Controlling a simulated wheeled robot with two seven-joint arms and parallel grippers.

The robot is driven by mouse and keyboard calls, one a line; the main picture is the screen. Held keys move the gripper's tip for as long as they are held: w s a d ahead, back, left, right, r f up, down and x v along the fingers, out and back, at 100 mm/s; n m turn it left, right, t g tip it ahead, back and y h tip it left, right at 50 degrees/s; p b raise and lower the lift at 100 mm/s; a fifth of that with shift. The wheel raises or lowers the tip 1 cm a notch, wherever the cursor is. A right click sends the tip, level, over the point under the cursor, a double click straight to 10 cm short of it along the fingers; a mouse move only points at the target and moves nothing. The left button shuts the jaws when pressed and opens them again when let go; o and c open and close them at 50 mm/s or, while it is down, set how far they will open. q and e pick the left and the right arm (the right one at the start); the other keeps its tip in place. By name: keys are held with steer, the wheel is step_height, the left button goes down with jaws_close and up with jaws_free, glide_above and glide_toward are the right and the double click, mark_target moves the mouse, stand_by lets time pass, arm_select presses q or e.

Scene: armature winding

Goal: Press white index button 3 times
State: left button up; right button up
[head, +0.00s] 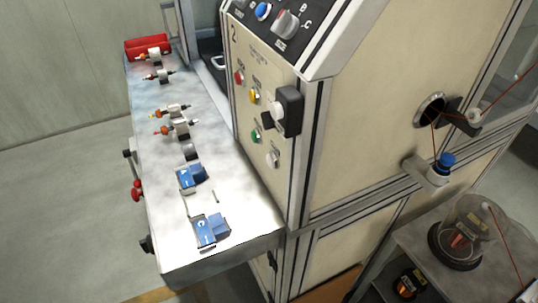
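A white round button (273,157) sits low on the cream front panel (268,72) of the machine, below and right of a green button (256,135). A red button (239,77) and a yellow button (254,97) are higher on the same panel. A larger white knob-like part (277,111) with a black block (290,110) sticks out right of the yellow button. The small labels are too blurred to read, so I cannot confirm which one is marked index. Neither of my grippers is in view, and nothing visibly touches the buttons.
A metal bench (160,190) runs along the machine's left, holding several small armatures (172,112), blue fixtures (208,230) and a red part (147,46). A dark sloped control panel (270,25) overhangs above. A cart with a clear-covered spool (462,235) stands right.

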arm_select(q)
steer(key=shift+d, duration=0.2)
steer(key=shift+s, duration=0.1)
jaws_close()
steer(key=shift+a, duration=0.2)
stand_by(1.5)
